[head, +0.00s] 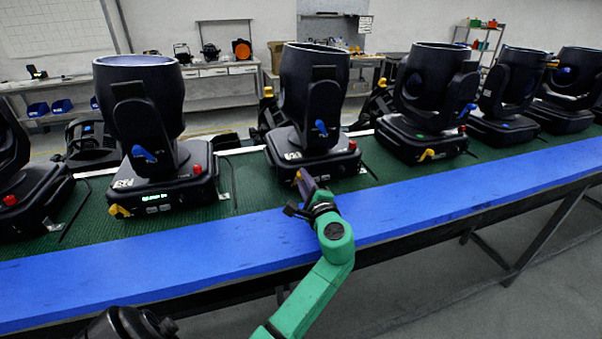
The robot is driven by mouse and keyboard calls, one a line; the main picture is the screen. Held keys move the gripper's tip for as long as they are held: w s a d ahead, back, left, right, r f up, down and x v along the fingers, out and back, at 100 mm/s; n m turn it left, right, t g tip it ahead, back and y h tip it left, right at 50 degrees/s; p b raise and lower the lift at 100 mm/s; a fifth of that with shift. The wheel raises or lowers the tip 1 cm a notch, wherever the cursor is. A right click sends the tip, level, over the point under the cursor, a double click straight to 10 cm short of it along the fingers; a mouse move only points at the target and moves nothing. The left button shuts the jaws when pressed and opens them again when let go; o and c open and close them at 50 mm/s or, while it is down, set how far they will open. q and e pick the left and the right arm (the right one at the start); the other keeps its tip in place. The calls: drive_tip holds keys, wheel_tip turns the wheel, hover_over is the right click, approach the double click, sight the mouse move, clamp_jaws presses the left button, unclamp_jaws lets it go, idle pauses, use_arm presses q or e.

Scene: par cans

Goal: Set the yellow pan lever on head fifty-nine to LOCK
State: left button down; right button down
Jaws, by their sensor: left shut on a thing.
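The middle moving head (312,95) stands upright on the green mat, with a white number on its base that is too small to read surely. A blue lever shows on its yoke and a red knob on its base. My left gripper (301,181), on the green arm, reaches the base's front left corner. It is shut on the yellow pan lever there. The fingers cover most of the lever, so its setting cannot be read. My right gripper is not in view.
Similar heads stand on both sides, including a left head (150,110) with a lit green display and a right head (425,95). A blue strip (440,210) runs along the bench's front edge and is clear apart from my arm above it.

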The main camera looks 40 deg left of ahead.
use_arm(q)
drive_tip(key=shift+w+d+f+m+p, duration=0.15)
drive_tip(key=shift+m+p, duration=0.35)
drive_tip(key=shift+m, duration=0.3)
drive_tip(key=c, duration=0.8)
unclamp_jaws()
drive_tip(key=shift+o, duration=0.2)
